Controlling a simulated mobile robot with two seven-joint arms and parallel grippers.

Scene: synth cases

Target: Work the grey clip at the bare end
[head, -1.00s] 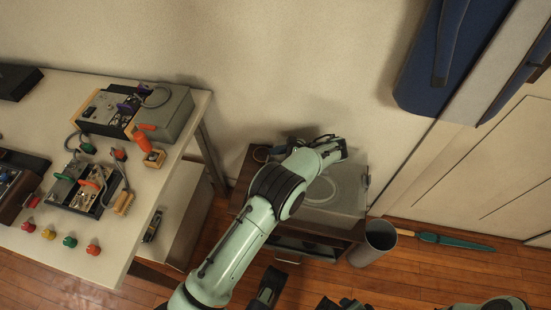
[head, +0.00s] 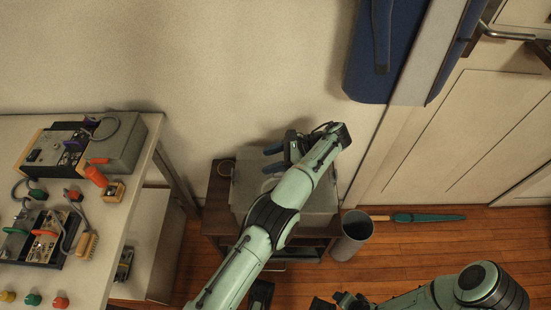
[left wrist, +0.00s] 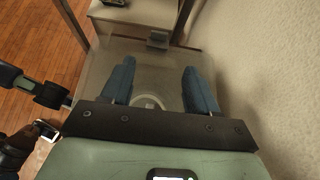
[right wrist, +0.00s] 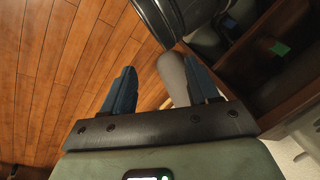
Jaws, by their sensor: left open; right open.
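A grey, see-through-looking box (head: 320,200) sits on a dark wooden stand; it also fills the middle of the left wrist view (left wrist: 100,75). A small grey clip (left wrist: 158,39) is on its far edge in the left wrist view. I cannot make the clip out in the head view. My left gripper (head: 267,158) is open and empty over the box; in the left wrist view its blue fingers (left wrist: 159,75) point towards the clip and stop short of it. My right gripper (right wrist: 162,70) is open and empty, low over the floor side.
A grey bin (head: 352,236) stands right of the stand (head: 217,200). A teal umbrella-like thing (head: 425,217) lies on the floor. A white workbench (head: 150,150) with devices is at left. A blue padded thing (head: 370,80) hangs by the door (head: 490,140).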

